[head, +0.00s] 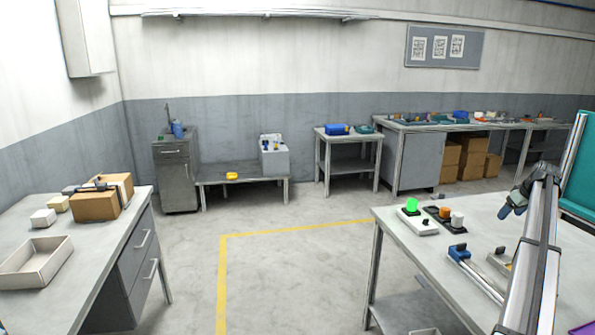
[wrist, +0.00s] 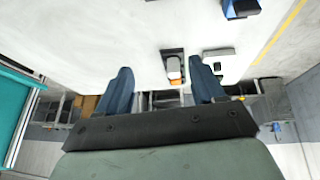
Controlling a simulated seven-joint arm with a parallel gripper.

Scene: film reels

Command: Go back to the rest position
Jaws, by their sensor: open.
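My gripper (head: 512,203) is raised above the right-hand table (head: 400,222) in the head view, with its fingers pointing down and left. In the wrist view its two blue fingers stand wide apart, and the space between their tips (wrist: 161,67) holds nothing. My arm runs from the gripper down to the lower right of the head view. The gripper appears clear of the things on the table. No film reel can be made out for certain.
A blue-ended tool (head: 459,253) lies nearer. At left, another table bears a cardboard box (head: 97,205) and an open tray (head: 38,262).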

